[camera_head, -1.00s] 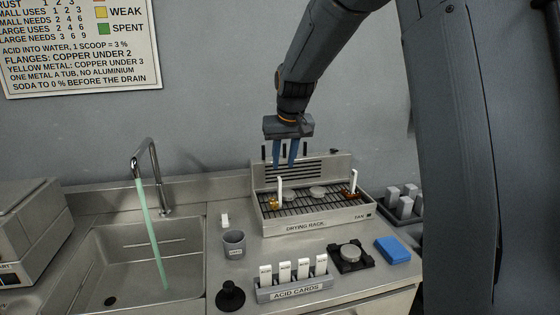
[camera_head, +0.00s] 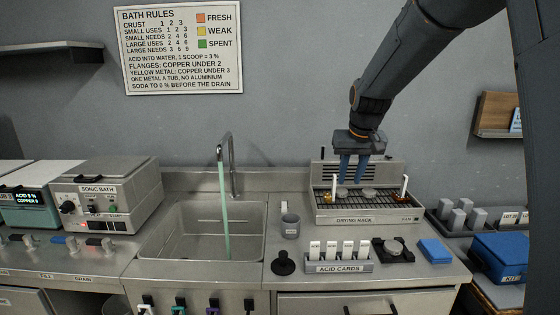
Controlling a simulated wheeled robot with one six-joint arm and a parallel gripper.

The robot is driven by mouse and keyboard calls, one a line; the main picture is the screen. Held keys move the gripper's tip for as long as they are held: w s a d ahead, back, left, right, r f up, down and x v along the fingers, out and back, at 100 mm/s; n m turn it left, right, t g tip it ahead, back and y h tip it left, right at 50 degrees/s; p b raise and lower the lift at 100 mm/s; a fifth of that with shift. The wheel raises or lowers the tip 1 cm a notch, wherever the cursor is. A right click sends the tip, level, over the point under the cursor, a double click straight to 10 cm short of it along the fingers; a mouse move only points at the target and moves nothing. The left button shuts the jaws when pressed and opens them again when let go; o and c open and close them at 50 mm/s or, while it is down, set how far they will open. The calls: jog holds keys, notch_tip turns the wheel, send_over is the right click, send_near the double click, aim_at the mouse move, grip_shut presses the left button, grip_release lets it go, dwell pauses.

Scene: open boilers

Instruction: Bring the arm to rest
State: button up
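My gripper (camera_head: 353,178) hangs from the arm with its two blue fingers pointing down, above the left part of the drying rack (camera_head: 370,217). The fingers look apart, with a gap between them and nothing seen held there. The drying rack stands on the steel counter right of the sink. White upright pieces stand on it, and small brass or copper-coloured parts lie beside them. Whether the fingertips touch anything on the rack cannot be told from this view; they look a little above it.
Water runs from the tap (camera_head: 232,165) into the sink (camera_head: 205,230). On the counter are a grey mug (camera_head: 290,227), a black plunger-like knob (camera_head: 283,263), the acid cards holder (camera_head: 338,267), a black scale-like device (camera_head: 393,251) and a blue sponge (camera_head: 435,251). The sonic bath (camera_head: 107,195) stands left.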

jog(key=s+f+g, duration=0.1)
jog(key=s+f, duration=0.4)
jog(key=s, duration=0.5)
jog(key=s+f+g, duration=0.1)
jog(key=s+f, duration=0.4)
jog(key=s, duration=0.6)
jog(key=s+f+g+b, duration=0.1)
jog(key=s+f, duration=0.4)
jog(key=s, duration=0.5)
jog(key=shift+s+a+f, duration=0.15)
jog(key=shift+a+f, duration=0.05)
jog(key=shift+a, duration=0.15)
